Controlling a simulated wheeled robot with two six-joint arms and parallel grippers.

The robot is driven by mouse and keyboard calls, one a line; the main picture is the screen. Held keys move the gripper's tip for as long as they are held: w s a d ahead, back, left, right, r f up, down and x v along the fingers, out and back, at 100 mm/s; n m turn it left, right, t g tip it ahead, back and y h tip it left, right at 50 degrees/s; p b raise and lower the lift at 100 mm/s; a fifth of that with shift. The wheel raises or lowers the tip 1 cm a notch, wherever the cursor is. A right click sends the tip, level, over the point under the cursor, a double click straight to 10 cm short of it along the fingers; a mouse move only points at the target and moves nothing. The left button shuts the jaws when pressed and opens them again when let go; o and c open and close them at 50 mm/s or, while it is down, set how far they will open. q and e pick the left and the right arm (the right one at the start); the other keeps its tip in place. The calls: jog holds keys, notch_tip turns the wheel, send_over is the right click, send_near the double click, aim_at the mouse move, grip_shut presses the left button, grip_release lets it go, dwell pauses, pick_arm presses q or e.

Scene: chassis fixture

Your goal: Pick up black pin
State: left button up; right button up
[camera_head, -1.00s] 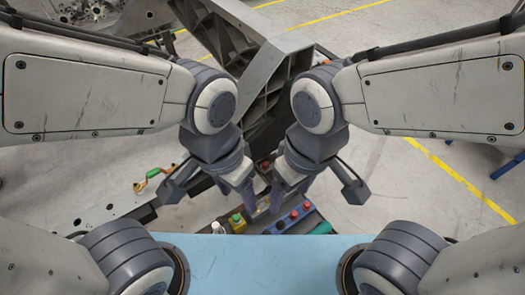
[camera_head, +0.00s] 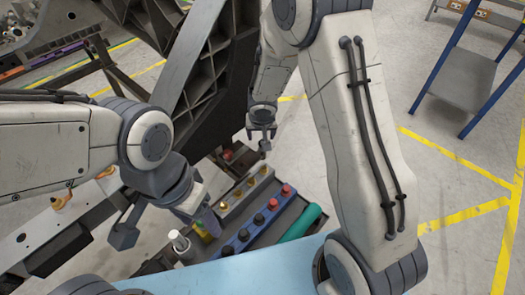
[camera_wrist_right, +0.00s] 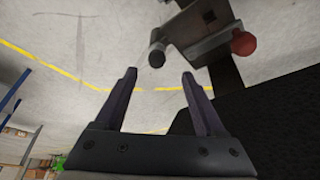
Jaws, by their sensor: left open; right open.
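A black pin (camera_wrist_right: 157,53) with a rounded end sticks out of a grey metal bracket (camera_wrist_right: 205,22) in the right wrist view. A red knob (camera_wrist_right: 243,42) sits on the same bracket to its right. My right gripper (camera_wrist_right: 160,84) is open and empty, its two fingers pointing toward the pin, which lies beyond the fingertips and between their lines. In the head view my right gripper (camera_head: 262,133) is beside the dark frame. Other black pins (camera_head: 258,219) stand in a blue rail on the tray. My left gripper (camera_head: 197,217) is open, over the tray's left part.
The tray (camera_head: 150,267) also holds a row of gold pins (camera_head: 251,181), a white bottle (camera_head: 179,241) and a green cylinder (camera_head: 300,223). The big dark chassis frame (camera_head: 190,70) stands behind. A blue-legged rack (camera_head: 465,75) is at the right. Floor between is clear.

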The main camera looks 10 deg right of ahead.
jog(key=x, duration=0.2)
jog(key=b+x, duration=0.1)
jog(key=x, duration=0.2)
jog(key=b+x, duration=0.1)
jog(key=x, duration=0.1)
jog(key=shift+w+d+f, duration=0.1)
jog(key=shift+d+f, duration=0.1)
jog(key=shift+d, duration=0.1)
grip_shut()
